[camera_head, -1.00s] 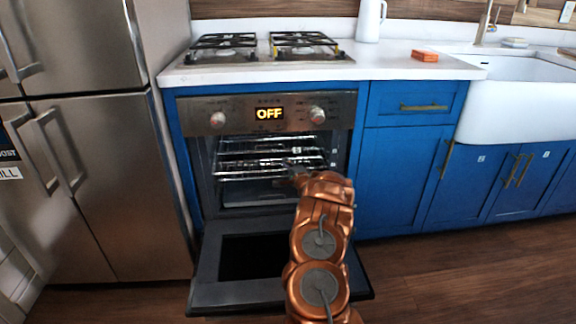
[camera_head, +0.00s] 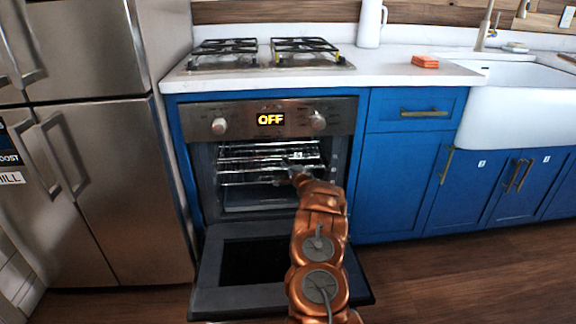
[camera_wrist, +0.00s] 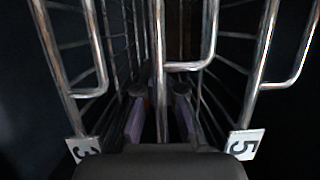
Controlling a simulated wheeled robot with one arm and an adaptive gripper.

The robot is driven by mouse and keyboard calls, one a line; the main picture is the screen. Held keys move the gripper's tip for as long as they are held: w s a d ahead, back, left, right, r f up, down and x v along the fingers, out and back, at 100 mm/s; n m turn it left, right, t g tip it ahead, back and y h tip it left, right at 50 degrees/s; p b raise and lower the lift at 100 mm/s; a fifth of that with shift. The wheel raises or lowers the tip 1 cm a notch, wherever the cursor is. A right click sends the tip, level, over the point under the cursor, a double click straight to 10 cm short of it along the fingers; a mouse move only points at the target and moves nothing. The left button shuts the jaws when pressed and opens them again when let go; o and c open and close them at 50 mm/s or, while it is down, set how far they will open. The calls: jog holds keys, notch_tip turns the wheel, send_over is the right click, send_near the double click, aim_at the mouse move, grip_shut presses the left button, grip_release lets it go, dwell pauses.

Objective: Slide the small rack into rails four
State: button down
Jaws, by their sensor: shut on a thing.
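My gripper (camera_head: 292,172) reaches into the open oven (camera_head: 215,165), near the right side of its opening. In the wrist view the purple-padded fingers (camera_wrist: 160,105) are closed about a bright metal bar, which I take to be the front of the small rack (camera_wrist: 160,65). The rack's wires are hard to tell from the rails in both views. Chrome wire rails with looped ends run on both sides; one tag reads 3 (camera_wrist: 84,149) and another reads 5 (camera_wrist: 245,143). The tag of rails four does not show; my wrist may hide it.
The oven door (camera_head: 225,290) is folded down below my arm. The oven display (camera_head: 271,119) reads OFF. A steel fridge (camera_head: 110,180) stands close on the left, and blue cabinets (camera_head: 400,185) on the right. A counter with burners (camera_head: 225,48) lies above.

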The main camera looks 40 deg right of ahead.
jog(key=shift+w+d, duration=0.1)
jog(key=c, duration=1.2)
grip_release()
jog(key=shift+v, duration=0.85)
jog(key=v, duration=1)
